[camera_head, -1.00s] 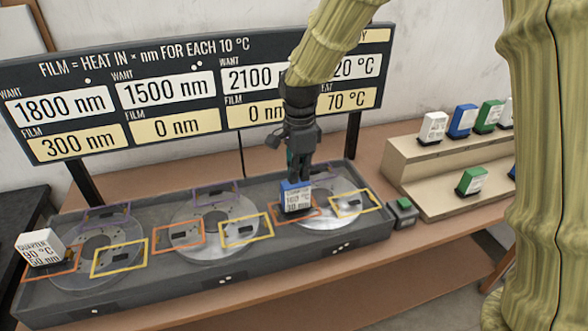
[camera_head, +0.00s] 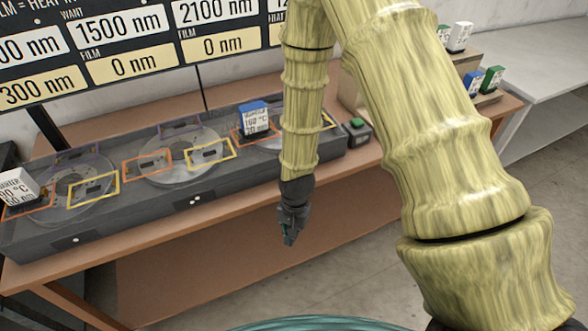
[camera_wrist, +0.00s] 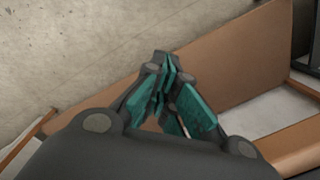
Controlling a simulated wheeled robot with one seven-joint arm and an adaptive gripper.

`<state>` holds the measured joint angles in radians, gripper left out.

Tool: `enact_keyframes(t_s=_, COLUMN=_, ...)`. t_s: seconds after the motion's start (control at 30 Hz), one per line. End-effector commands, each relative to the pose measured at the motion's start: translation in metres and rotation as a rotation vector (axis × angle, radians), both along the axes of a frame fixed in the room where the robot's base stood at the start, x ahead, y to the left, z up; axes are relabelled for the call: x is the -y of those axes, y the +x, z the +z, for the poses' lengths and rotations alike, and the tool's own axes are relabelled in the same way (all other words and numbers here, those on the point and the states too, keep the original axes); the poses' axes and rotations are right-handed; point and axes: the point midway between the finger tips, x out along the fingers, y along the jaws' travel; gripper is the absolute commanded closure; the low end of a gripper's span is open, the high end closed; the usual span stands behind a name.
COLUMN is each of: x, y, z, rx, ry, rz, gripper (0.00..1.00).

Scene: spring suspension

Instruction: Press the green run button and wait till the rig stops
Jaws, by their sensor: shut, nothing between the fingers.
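The green run button (camera_head: 357,122) sits on a small dark box at the right end of the rig, on the bench. The rig (camera_head: 195,200) is a long grey tray with round plates framed in coloured outlines. A blue-topped block (camera_head: 254,120) stands on the right part of the rig, in or by an orange outline. A white block (camera_head: 15,188) stands at the far left. My gripper (camera_head: 289,240) is shut and empty, pointing down in front of the bench edge, below and left of the button. In the wrist view its teal fingertips (camera_wrist: 165,75) are together.
A dark board (camera_head: 140,50) behind the rig reads 1500 nm and 2100 nm wanted, with film 300, 0 and 0 nm. A stepped shelf (camera_head: 490,98) with blue, green and white blocks stands behind right. My arm hides part of the right plate.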

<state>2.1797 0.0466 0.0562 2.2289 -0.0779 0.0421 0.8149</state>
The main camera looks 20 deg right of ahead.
Motion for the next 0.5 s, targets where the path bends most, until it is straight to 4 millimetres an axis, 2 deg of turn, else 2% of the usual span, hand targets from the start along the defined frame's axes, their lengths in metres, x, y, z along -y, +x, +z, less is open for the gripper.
enact_keyframes(t_s=0.03, x=0.002, y=-0.02, z=-0.021, rx=-0.006, ry=-0.001, rz=0.047, gripper=1.0)
enact_keyframes(t_s=0.2, x=0.01, y=-0.078, z=-0.07, rx=0.008, ry=-0.008, rz=0.229, gripper=1.0)
enact_keyframes(t_s=0.4, x=0.02, y=-0.148, z=-0.113, rx=0.021, ry=-0.026, rz=0.446, gripper=1.0)
enact_keyframes(t_s=0.5, x=0.025, y=-0.178, z=-0.126, rx=0.027, ry=-0.039, rz=0.54, gripper=1.0)
